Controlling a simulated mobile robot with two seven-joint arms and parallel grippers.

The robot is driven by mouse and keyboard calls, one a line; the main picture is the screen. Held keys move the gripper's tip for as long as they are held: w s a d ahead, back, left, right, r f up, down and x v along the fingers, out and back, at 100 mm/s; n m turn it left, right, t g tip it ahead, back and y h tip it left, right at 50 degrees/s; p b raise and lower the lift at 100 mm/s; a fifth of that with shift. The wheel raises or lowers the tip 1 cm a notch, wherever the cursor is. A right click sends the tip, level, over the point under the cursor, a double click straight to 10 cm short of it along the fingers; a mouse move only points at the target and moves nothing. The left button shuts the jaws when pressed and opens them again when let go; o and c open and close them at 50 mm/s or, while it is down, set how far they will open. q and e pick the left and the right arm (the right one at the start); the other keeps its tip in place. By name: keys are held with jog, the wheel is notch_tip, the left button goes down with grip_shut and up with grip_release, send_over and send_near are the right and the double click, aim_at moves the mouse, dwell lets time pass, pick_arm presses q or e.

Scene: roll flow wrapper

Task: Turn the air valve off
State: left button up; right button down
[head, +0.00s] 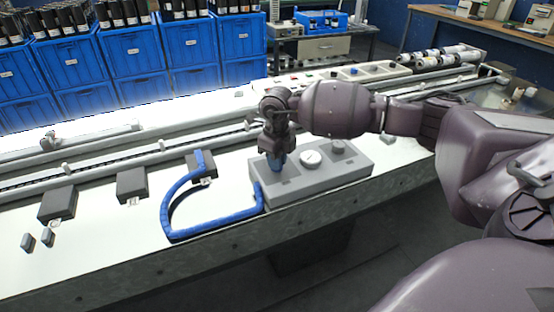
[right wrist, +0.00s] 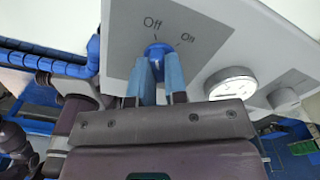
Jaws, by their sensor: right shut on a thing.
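The air valve (right wrist: 156,49) is a blue knob on a grey control box (head: 325,183). My right gripper (head: 276,166) reaches down to the left part of the box. In the right wrist view its two blue fingers (right wrist: 156,66) are shut on the valve, one on each side. One label above the valve reads "Off" (right wrist: 152,22); a second, tilted label (right wrist: 187,38) to its right is hard to read. In the head view the fingers hide most of the valve. My left gripper is not in view.
A round white gauge (head: 311,158) and a grey knob (head: 338,146) sit right of the valve. A blue hose (head: 215,222) loops from the box's left end across the bench (head: 110,255). Dark blocks (head: 132,186) stand left. Blue crates (head: 135,50) line the back.

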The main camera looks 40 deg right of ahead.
jog(key=c, duration=1.1)
grip_release()
jog(key=shift+c, duration=0.2)
jog(key=shift+r, duration=0.6)
notch_tip(320, 180, up, 10)
jog(key=p, duration=0.1)
jog(key=shift+f, duration=0.15)
